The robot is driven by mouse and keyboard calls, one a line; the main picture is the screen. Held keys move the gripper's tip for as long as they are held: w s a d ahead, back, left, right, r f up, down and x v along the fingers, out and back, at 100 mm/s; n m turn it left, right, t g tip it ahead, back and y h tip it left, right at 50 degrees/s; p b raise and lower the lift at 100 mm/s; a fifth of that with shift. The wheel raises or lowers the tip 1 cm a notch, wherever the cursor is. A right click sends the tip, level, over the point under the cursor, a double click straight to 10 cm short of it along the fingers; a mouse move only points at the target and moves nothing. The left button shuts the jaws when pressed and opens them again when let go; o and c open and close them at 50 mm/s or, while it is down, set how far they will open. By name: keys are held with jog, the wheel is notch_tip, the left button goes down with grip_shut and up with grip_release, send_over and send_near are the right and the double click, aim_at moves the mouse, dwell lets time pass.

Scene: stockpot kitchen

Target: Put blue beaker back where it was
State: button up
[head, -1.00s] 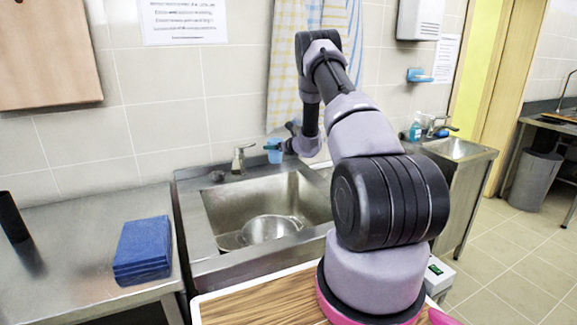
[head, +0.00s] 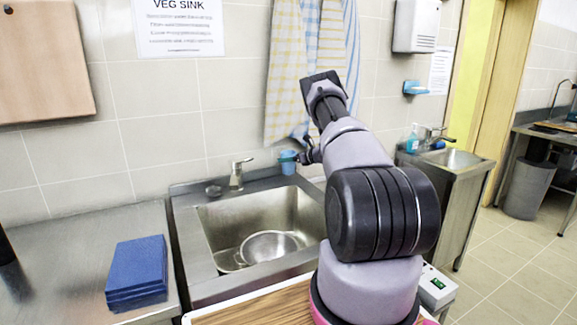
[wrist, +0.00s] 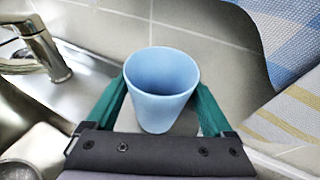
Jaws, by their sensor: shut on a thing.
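The blue beaker (head: 288,167) is upright at the back right corner of the sink, to the right of the tap. In the wrist view the beaker (wrist: 160,100) shows its open, empty-looking mouth. My gripper (wrist: 160,108) is shut on it, with a green finger along each side. In the head view my gripper (head: 290,157) is partly hidden behind my arm. The beaker is over or on the sink's back ledge; I cannot tell whether its base touches.
The sink (head: 208,240) holds a metal colander (head: 270,246). The tap (head: 237,174) stands left of the beaker. Towels (head: 310,70) hang on the wall behind, close to the gripper. Blue cloths (head: 137,270) lie on the left counter, which has free room.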

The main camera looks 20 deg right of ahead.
aim_at(289, 164)
jog(key=shift+f, duration=1.4)
jog(key=shift+f, duration=0.1)
jog(key=o, duration=1.1)
